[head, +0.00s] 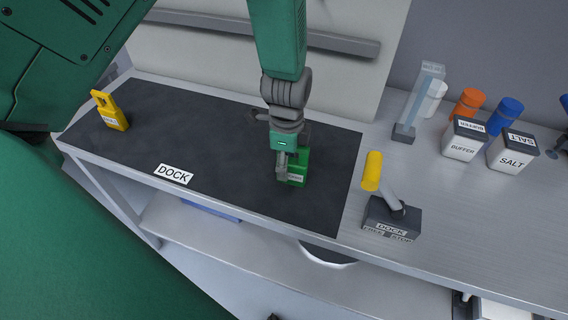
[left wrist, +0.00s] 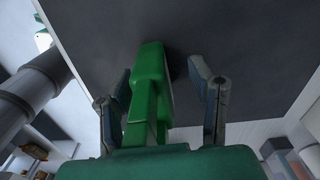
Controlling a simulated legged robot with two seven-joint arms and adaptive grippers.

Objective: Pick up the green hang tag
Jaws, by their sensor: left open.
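The green hang tag (head: 299,167) with a white label stands on the dark mat near its right end. My left gripper (head: 288,172) comes down over it from above and hides part of it. In the left wrist view the green tag (left wrist: 150,85) rises between the two fingers of my left gripper (left wrist: 163,92). The fingers are open, with a clear gap to the right finger. The left finger is close to the tag; I cannot tell whether they touch. My right gripper is not in view.
A yellow tag (head: 112,112) stands at the mat's left end. The dark mat (head: 220,140) is otherwise clear, with a DOCK label at its front. Right of it are a DOCK block with a yellow-ended lever (head: 392,215), a clear upright column (head: 418,100), BUFFER (head: 463,142) and SALT (head: 511,155) containers.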

